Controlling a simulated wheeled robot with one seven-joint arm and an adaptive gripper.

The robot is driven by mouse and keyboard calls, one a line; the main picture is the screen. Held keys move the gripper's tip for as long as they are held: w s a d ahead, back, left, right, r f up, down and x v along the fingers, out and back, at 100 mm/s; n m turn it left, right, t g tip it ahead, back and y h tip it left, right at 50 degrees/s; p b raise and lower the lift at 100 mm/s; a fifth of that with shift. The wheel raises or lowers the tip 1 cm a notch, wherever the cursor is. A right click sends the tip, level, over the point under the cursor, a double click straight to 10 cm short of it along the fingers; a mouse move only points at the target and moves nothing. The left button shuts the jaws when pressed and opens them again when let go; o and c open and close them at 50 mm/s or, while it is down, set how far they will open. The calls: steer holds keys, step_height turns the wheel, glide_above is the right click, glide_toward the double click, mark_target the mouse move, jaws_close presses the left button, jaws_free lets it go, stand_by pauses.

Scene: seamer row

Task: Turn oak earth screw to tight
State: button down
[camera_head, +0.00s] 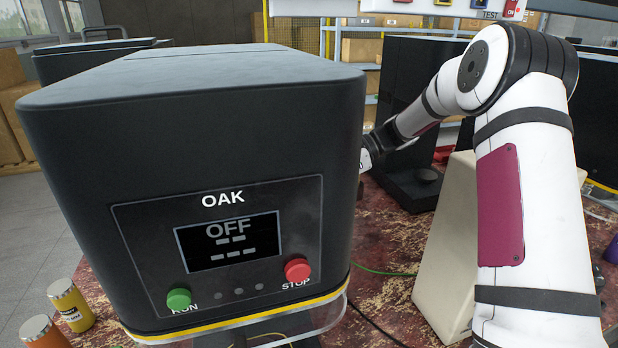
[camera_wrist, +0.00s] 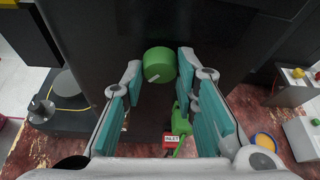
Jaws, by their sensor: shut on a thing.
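The OAK machine (camera_head: 200,110) is a black box whose front screen (camera_head: 228,242) reads OFF. In the wrist view its dark wall (camera_wrist: 200,30) fills the upper middle. A round green knob with a line mark, which looks like the earth screw (camera_wrist: 159,62), stands out from that wall. My gripper (camera_wrist: 158,72) is shut on this green knob, with its teal-padded fingers on either side. In the head view the machine hides my gripper and the knob. I cannot tell how tight the screw is.
Below the knob are a green fitting (camera_wrist: 181,120) and a red INLET tag (camera_wrist: 171,138). Green RUN (camera_head: 178,299) and red STOP (camera_head: 298,269) buttons are on the front.

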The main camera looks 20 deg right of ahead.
steer(key=shift+w+f+m+g+y+b, duration=0.15)
steer(key=shift+m+g+y+b, duration=1)
steer(key=shift+m, duration=2.9)
steer(key=shift+f+m+g+y+b, duration=0.15)
steer(key=shift+m+g+y+b, duration=1)
steer(key=shift+m, duration=2.85)
steer(key=shift+w+f+m+g+y+b, duration=0.15)
steer(key=shift+m+g+y+b, duration=0.95)
steer(key=shift+m, duration=2.95)
steer(key=c, duration=1.3)
jaws_free()
